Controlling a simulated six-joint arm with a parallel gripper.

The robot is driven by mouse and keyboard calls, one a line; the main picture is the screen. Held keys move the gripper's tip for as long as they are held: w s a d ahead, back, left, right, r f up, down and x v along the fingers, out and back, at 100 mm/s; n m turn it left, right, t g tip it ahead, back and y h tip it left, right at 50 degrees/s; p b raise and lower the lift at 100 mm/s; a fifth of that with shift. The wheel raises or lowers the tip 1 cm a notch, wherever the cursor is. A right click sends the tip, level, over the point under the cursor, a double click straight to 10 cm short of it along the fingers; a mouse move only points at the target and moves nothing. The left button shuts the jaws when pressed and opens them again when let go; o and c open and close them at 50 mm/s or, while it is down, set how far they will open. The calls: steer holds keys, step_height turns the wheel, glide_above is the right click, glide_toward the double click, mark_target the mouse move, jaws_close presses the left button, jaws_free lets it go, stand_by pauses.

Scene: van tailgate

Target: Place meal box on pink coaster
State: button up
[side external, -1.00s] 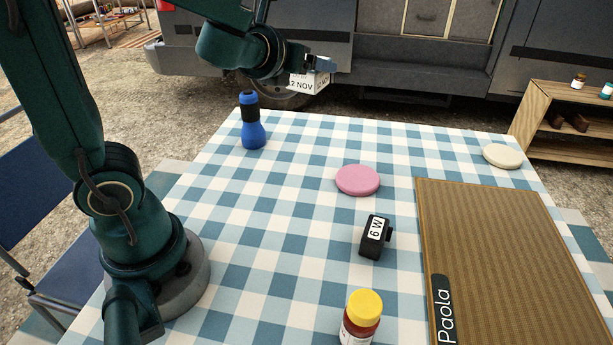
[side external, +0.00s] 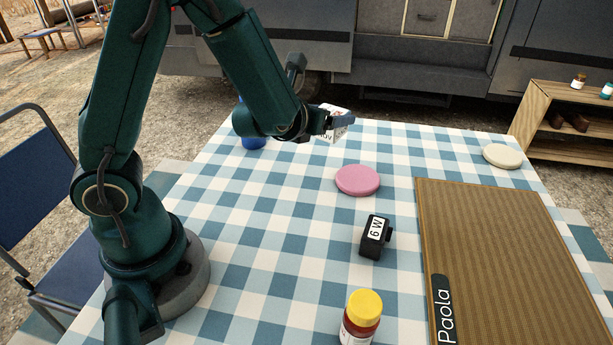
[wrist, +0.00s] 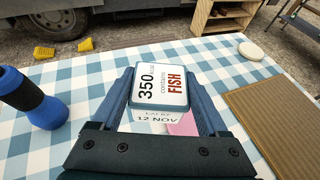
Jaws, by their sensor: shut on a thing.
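The meal box is a white box with a "350", "contains FISH" label; it fills the middle of the wrist view (wrist: 162,88). My gripper (side external: 335,124) is shut on the meal box (side external: 333,112), which shows partly behind the fingers in the side view. The box is held above the far part of the table. The pink coaster (side external: 358,180) lies flat and empty on the checked cloth, nearer the camera and a little right of the box.
A blue flashlight (wrist: 35,100) stands left of the gripper, partly hidden in the side view. A black "6 W" item (side external: 375,237) and a yellow-capped bottle (side external: 361,318) stand nearer. A brown "Paola" mat (side external: 520,260) and a cream coaster (side external: 502,156) lie to the right.

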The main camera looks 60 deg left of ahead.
steer(key=w+d+f, duration=0.1)
steer(key=d, duration=0.1)
steer(key=w+d+f, duration=0.1)
steer(key=d+f, duration=0.1)
steer(key=w+d+f, duration=0.1)
steer(key=d, duration=0.1)
steer(key=shift+w+f, duration=0.15)
steer(key=shift+w, duration=0.25)
steer(key=shift+f, duration=1.95)
steer(key=o, duration=1.4)
steer(key=shift+f, duration=0.1)
